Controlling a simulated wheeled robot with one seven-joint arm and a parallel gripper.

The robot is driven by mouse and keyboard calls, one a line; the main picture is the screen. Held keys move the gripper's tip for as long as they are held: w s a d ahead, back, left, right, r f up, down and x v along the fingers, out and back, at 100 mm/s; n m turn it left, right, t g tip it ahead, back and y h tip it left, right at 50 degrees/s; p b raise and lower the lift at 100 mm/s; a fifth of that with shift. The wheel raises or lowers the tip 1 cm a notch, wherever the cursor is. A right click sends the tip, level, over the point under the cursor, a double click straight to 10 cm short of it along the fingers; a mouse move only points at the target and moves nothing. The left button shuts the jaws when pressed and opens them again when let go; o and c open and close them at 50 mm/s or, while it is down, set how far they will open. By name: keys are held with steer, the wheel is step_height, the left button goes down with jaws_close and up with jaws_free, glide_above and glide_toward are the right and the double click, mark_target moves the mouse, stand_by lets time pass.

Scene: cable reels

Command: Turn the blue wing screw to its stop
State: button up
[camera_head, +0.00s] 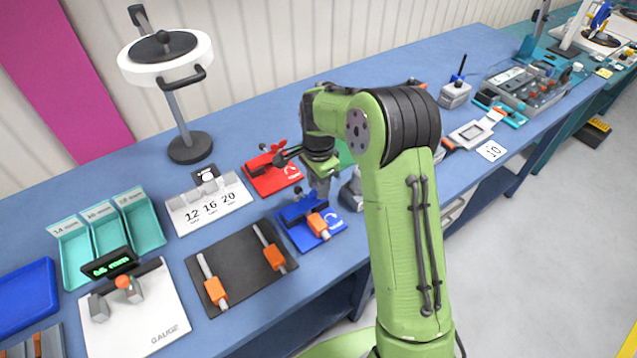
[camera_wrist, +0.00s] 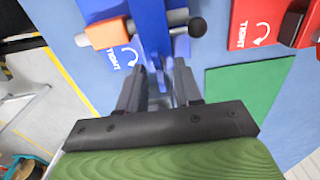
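The blue clamp fixture (camera_head: 301,226) stands on the bench with a "TIGHT" arrow label and a grey rod with an orange block (camera_head: 318,225) across it. In the wrist view the blue fixture (camera_wrist: 150,32) runs toward my fingers, with a black ball end (camera_wrist: 197,27) on the rod. My gripper (camera_wrist: 162,70) points down at the near end of this fixture. Its two grey fingers stand apart, with a narrow blue part between them that looks like the blue wing screw (camera_wrist: 157,88). Whether the fingers touch it is unclear.
A red fixture (camera_head: 267,181) with a red wing stands close behind the blue one. A green mat (camera_wrist: 250,98) lies beside the gripper. A black mat (camera_head: 237,272) with two orange-blocked rods, a numbered white stand (camera_head: 206,205) and a gauge board (camera_head: 150,318) lie left.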

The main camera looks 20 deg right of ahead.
step_height(320, 180, up, 16)
steer(key=p, duration=0.2)
steer(key=shift+f+p, duration=0.15)
steer(key=shift+p, duration=0.2)
steer(key=s+r+n+t, duration=0.2)
steer(key=s+r+n, duration=0.2)
steer(key=s, duration=0.4)
steer(key=s+r+n+t, duration=0.1)
steer(key=s+r+n, duration=0.3)
steer(key=s, duration=0.3)
steer(key=s+f+n+t, duration=0.2)
steer(key=s+n, duration=0.4)
steer(key=s, duration=0.7)
steer(key=shift+s+a+f+n+t, duration=0.15)
steer(key=shift+f+n+t, duration=0.15)
steer(key=shift+f, duration=0.55)
